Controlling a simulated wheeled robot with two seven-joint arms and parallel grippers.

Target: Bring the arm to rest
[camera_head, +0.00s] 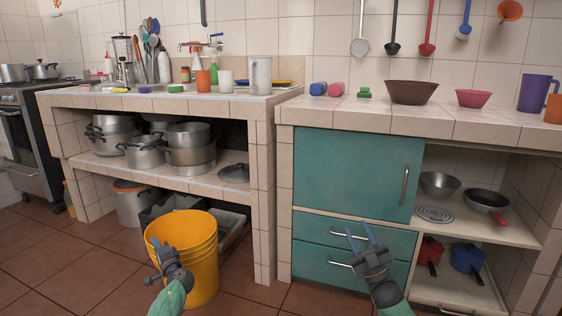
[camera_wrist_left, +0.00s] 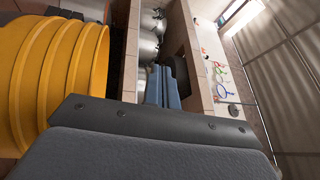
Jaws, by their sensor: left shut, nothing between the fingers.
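My left gripper (camera_head: 156,243) is in front of the yellow bucket (camera_head: 205,285) in the head view. In the left wrist view its two blue fingers (camera_wrist_left: 162,87) lie together with nothing between them. The bucket (camera_wrist_left: 60,75) fills the left of that view, beside the gripper. I cannot tell whether the gripper touches the bucket. My right gripper (camera_head: 359,233) is in front of the teal drawers (camera_head: 310,228). Its two blue fingers point up and stand apart, with nothing between them.
A tiled counter (camera_head: 455,124) holds bowls and cups. Pots stand on the shelf (camera_head: 205,179) under the left counter. The teal cabinet door (camera_head: 350,172) is shut. Pans and red and blue pots sit on open shelves at right. The tiled floor (camera_head: 60,255) at left is clear.

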